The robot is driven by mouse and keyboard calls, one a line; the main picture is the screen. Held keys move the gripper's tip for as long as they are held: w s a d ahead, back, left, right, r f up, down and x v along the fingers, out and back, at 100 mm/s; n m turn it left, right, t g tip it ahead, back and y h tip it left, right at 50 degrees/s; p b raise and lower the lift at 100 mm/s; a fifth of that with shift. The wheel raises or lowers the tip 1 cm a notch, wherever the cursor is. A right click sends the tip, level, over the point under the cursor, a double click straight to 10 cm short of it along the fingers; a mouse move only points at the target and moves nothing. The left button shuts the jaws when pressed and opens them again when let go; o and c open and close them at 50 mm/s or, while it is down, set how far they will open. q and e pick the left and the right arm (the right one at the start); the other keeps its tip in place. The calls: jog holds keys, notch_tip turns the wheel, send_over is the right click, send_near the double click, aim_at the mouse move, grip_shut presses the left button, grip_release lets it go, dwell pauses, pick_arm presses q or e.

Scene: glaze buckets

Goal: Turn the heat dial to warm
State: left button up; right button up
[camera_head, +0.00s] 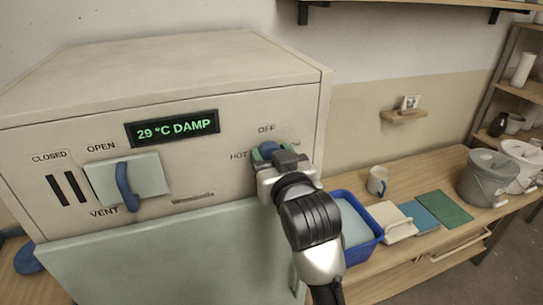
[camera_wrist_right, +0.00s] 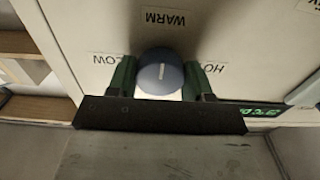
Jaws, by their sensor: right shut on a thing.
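The heat dial (camera_head: 267,148) is a round blue knob on the front of a cream cabinet, between the labels OFF above, HOT on the left and LOW on the right. My right gripper (camera_head: 273,154) is shut on it, one green finger on each side. In the right wrist view the dial (camera_wrist_right: 160,75) sits between the fingertips (camera_wrist_right: 160,80). The WARM label (camera_wrist_right: 165,18) shows there at the top, with LOW left and HOT right. A pale mark shows on the dial's lower part, but its pointing is hard to tell. My left gripper is out of view.
The cabinet display (camera_head: 172,128) reads 29 °C DAMP. A vent panel with a blue handle (camera_head: 127,187) is left of the dial. A blue bin (camera_head: 375,237), a mug (camera_head: 377,181), tiles and grey buckets (camera_head: 486,180) stand on the bench to the right.

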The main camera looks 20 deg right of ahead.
jog(key=shift+f, duration=0.15)
jog(key=o, duration=0.9)
jog(key=s+p, duration=0.8)
jog(key=s, duration=0.2)
jog(key=shift+s+d, duration=0.15)
jog(key=shift+s, duration=0.25)
